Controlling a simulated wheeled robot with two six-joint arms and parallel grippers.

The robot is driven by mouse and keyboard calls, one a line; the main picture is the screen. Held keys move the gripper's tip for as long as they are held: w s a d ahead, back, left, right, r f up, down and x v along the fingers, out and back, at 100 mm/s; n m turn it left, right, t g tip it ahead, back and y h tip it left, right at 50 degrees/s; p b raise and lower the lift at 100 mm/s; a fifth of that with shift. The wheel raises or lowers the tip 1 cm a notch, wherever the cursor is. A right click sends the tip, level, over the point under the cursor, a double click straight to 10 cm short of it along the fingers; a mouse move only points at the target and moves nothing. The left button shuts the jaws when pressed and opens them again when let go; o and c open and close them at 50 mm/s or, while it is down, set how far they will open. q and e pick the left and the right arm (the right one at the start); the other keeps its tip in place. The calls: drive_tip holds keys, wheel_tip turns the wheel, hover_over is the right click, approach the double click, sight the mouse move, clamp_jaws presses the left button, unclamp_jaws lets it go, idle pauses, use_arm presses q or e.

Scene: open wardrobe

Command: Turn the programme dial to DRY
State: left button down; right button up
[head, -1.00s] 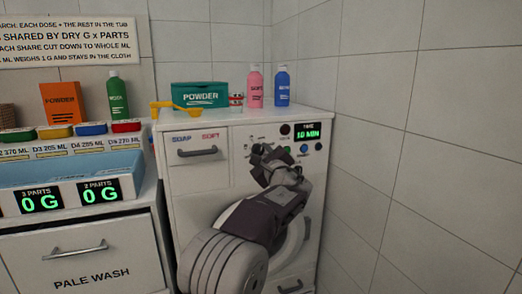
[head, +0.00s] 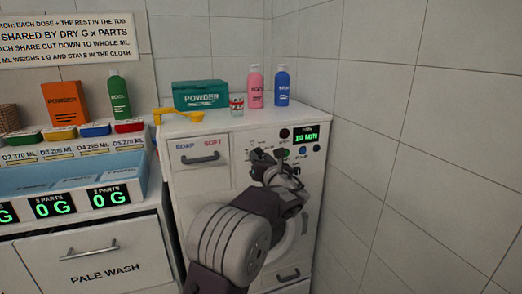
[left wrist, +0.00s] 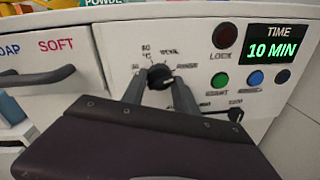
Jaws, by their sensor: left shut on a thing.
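The programme dial (left wrist: 159,76) is a small black knob on the white machine's front panel, with small printed labels around it. The labels are too blurred to read surely, and I cannot tell which one the dial points at. My left gripper (head: 262,157) is at the panel. In the left wrist view, its two grey fingers (left wrist: 159,84) stand on either side of the dial, shut on it. The dial is largely hidden by the gripper in the head view. My right gripper is not in view.
A drawer handle (left wrist: 38,76) lies left. A tiled wall (head: 400,150) stands close on the right.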

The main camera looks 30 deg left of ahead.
use_arm(q)
drive_tip(key=m+p, duration=0.2)
drive_tip(key=p, duration=0.1)
drive_tip(key=m+p, duration=0.3)
drive_tip(key=p, duration=0.1)
drive_tip(key=m+p, duration=0.3)
drive_tip(key=shift+r+g, duration=0.25)
drive_tip(key=shift+g, duration=0.15)
drive_tip(key=shift+f+m+p, duration=0.15)
drive_tip(key=shift+m+p, duration=0.95)
drive_tip(key=shift+p, duration=0.4)
drive_tip(key=c, duration=1)
unclamp_jaws()
drive_tip(key=shift+o, duration=0.2)
drive_tip(key=v, duration=0.9)
